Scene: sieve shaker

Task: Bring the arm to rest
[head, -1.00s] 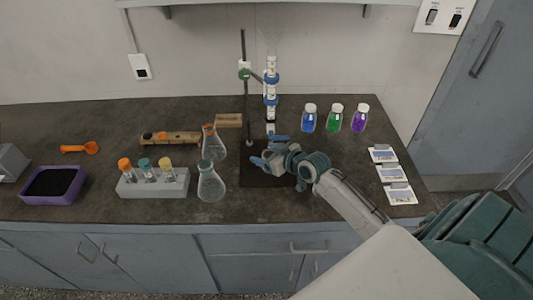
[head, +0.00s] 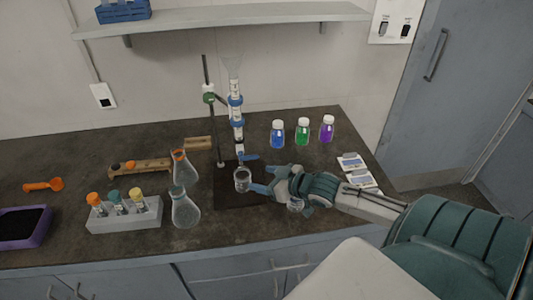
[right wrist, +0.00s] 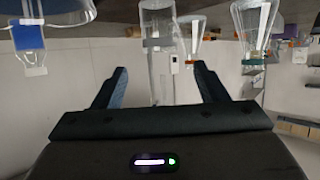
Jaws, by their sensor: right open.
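My right gripper (head: 262,181) is open and empty, low over the dark mat on the bench. Its fingers point left towards a small clear glass beaker (head: 242,179), which stands upright below the glass column (head: 236,108). The beaker looks just clear of the fingertips. In the right wrist view, the two fingers (right wrist: 160,88) are spread wide, with clear glass (right wrist: 159,55) beyond the gap between them. That view appears upside down. My right arm comes in from the right and covers part of the bench. My left gripper is not in view.
Two flasks (head: 185,209) and a rack (head: 124,216) of stoppered tubes stand left of the mat. Blue, green (head: 303,131) and purple bottles stand behind my arm. Cards (head: 361,179) lie at the right. A stand rod (head: 211,120) rises beside the column.

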